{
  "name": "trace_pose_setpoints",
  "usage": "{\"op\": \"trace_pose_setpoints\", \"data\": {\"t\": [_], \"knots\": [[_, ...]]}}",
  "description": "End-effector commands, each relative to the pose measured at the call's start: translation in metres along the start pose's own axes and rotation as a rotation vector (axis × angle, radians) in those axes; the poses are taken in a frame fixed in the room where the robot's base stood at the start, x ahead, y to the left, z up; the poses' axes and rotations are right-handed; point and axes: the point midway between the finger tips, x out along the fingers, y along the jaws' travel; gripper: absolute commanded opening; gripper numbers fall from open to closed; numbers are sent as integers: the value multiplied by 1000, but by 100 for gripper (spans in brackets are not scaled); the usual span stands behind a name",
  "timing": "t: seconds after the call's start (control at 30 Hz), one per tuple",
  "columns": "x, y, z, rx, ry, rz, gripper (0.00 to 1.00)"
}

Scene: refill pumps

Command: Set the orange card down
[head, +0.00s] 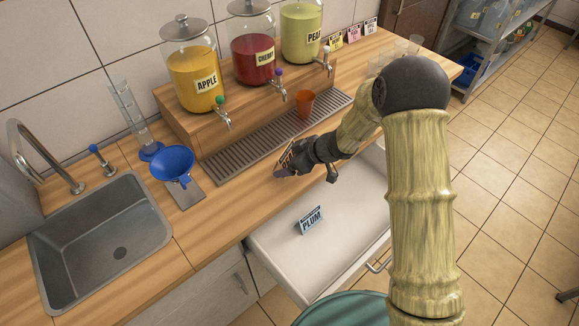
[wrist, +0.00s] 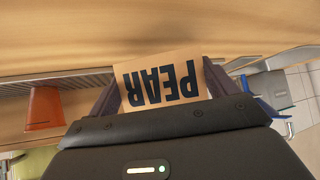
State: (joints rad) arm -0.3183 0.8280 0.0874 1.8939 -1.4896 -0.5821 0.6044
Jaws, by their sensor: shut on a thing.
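The orange card (wrist: 160,82) is in the wrist view, with PEAR in dark letters, upside down in that picture. My gripper (wrist: 163,92) is shut on it, with a finger at each side. In the head view my gripper (head: 287,163) is at the front strip of the wooden counter (head: 240,205), between the drip tray and the open drawer. The card is mostly hidden by the fingers there. I cannot tell whether its lower edge touches the wood.
An open white drawer (head: 285,245) below holds a blue PLUM card (head: 311,220). An orange cup (head: 305,103) stands on the drip tray (head: 225,160). A blue funnel (head: 172,163) and a sink (head: 100,235) are left. Dispensers and several small cards (head: 353,34) stand behind.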

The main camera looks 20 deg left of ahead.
Motion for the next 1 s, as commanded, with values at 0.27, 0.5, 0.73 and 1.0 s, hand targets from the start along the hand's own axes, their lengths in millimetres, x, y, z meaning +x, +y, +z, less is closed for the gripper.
{"op": "trace_pose_setpoints", "data": {"t": [0.27, 0.5, 0.73, 1.0], "knots": [[21, 0, 21, 0, -1, -1, 64], [21, 0, 21, 0, -1, -1, 64], [22, 0, 23, 0, -1, -1, 100], [19, 0, 20, -1, 0, 0, 100]]}}
